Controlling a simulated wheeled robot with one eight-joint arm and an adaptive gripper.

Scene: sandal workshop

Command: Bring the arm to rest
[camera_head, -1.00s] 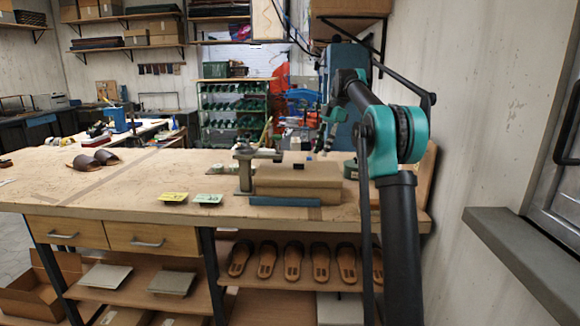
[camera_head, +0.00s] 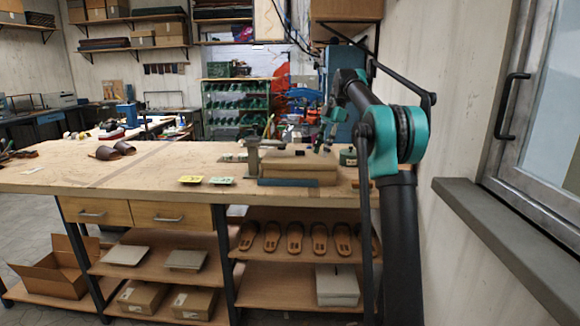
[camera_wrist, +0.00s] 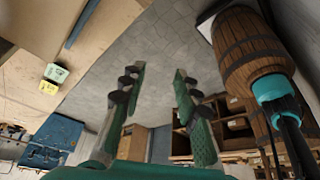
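My arm (camera_head: 396,140), with a teal and black elbow, stands folded at the right of the head view, its forearm reaching away over the workbench. My gripper shows in the wrist view (camera_wrist: 160,72), its two green fingers well apart with nothing between them and grey floor tiles behind. In the head view the gripper is small and partly hidden by the forearm, near the blue machine at the back.
Sandals stand on the shelf below. A window ledge (camera_head: 500,235) juts out at the right. A wooden barrel (camera_wrist: 248,48) shows in the wrist view.

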